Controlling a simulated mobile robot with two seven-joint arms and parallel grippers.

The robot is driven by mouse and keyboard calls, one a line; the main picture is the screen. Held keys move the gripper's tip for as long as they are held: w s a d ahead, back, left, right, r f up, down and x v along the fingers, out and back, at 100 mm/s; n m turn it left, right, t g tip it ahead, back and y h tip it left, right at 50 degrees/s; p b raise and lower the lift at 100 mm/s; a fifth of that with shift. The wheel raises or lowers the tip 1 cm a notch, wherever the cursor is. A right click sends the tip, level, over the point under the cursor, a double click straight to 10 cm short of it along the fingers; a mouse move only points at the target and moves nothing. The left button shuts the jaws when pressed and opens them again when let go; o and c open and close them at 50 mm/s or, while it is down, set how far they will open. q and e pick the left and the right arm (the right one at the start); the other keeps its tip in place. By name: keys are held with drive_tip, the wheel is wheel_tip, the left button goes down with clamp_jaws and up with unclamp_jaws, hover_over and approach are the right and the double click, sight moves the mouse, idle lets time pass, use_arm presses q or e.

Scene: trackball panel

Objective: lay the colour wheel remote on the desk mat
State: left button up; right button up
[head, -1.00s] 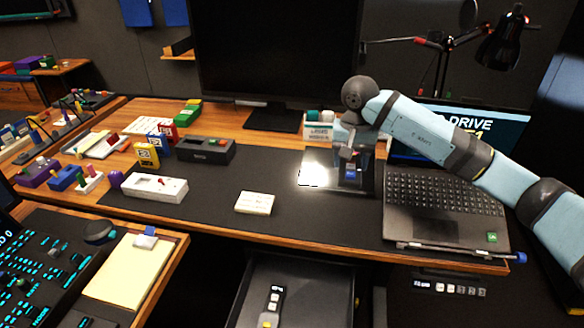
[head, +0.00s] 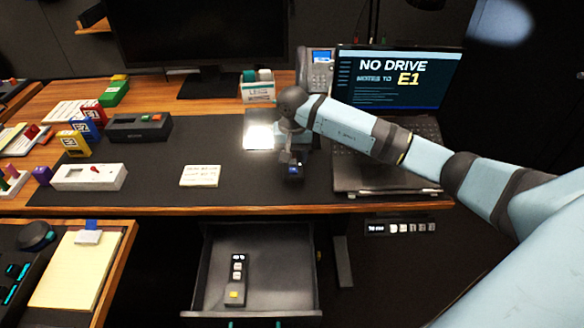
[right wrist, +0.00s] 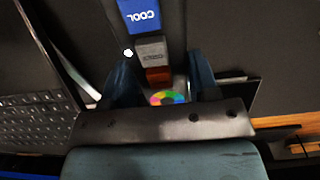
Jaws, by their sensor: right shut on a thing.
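The colour wheel remote (right wrist: 152,50) shows in the right wrist view, with a blue COOL button, a grey button, a red-brown button and a colour wheel. My right gripper (head: 292,160) is shut on it, with one finger on each side. In the head view only the remote's dark blue end (head: 294,171) shows below the gripper. It is over the right front part of the dark desk mat (head: 140,190). I cannot tell whether it touches the mat. My left gripper is not in view.
An open laptop (head: 385,175) stands right of the gripper. An open drawer (head: 275,270) below the desk edge holds another remote (head: 237,275).

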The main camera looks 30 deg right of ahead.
wheel_tip(320, 180, down, 4)
drive_tip(key=shift+r, duration=0.1)
drive_tip(key=shift+f, duration=0.45)
drive_tip(key=shift+f+b, duration=0.15)
drive_tip(key=shift+b, duration=0.25)
drive_tip(key=o, duration=1)
drive_tip(key=shift+c, duration=0.2)
